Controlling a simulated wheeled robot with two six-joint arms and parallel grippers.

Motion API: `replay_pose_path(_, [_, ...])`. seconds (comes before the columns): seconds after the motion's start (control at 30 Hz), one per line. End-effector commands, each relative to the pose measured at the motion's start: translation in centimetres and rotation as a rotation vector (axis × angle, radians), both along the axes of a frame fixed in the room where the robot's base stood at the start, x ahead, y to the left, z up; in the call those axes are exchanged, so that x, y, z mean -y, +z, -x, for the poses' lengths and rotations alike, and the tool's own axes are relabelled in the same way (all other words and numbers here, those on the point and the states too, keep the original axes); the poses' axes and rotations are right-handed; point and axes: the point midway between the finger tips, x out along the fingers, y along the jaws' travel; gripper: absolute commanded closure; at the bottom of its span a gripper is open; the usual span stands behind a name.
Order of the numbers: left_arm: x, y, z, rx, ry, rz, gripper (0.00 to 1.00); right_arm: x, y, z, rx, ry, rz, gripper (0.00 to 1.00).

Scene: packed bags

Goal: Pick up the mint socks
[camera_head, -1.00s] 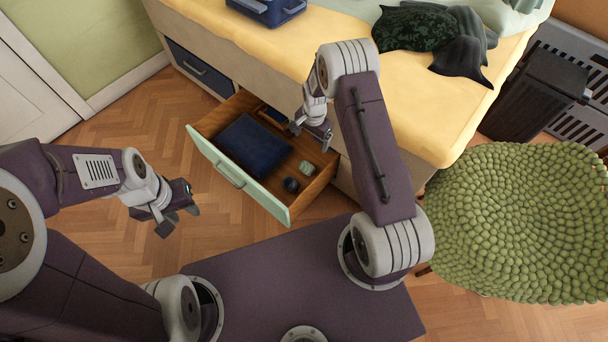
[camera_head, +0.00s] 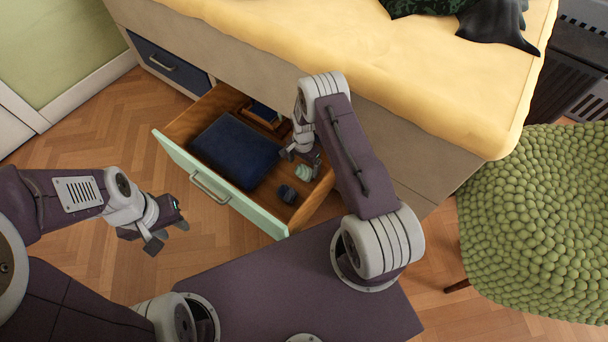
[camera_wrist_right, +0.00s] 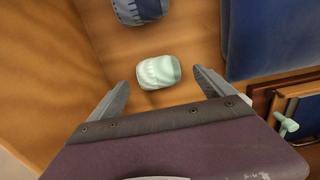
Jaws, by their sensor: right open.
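The mint socks (camera_wrist_right: 158,72) are a small pale rolled bundle on the wooden drawer floor. In the head view the mint socks (camera_head: 303,172) lie near the drawer's right end, partly close under my right gripper. My right gripper (camera_head: 302,157) is open above them. In the right wrist view the fingers of my right gripper (camera_wrist_right: 162,80) stand one on each side of the socks, with gaps; the socks are not held. My left gripper (camera_head: 164,232) hangs empty over the floor outside the drawer, its fingers apart.
The open drawer (camera_head: 205,183) also holds a dark blue folded item (camera_head: 236,148) and a dark blue-grey sock roll (camera_head: 287,194). The wrist view shows a wooden box (camera_wrist_right: 285,95) at right. The bed (camera_head: 330,45) stands behind; a green pouf (camera_head: 540,220) is at right.

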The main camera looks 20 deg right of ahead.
Motion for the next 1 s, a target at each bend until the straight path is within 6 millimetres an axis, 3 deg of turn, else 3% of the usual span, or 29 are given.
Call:
replay_pose_path(0.3, [0.0,-4.5,0.0,0.0,0.0,0.0,0.64,-0.5,-5.2,0.5,0.0,0.001,0.0,0.07])
replay_pose_path(0.53, [0.0,-4.2,0.0,0.0,0.0,0.0,0.64,-0.5,-5.0,0.5,0.0,0.0,0.0,0.07])
replay_pose_path(0.77, [0.0,-4.2,0.0,0.001,0.0,0.0,0.64,-0.5,-4.9,0.5,0.0,0.0,0.0,0.71])
replay_pose_path(1.0, [0.0,-3.9,0.0,0.0,0.0,0.0,0.64,-0.5,-4.6,0.4,0.001,0.0,-0.001,0.73])
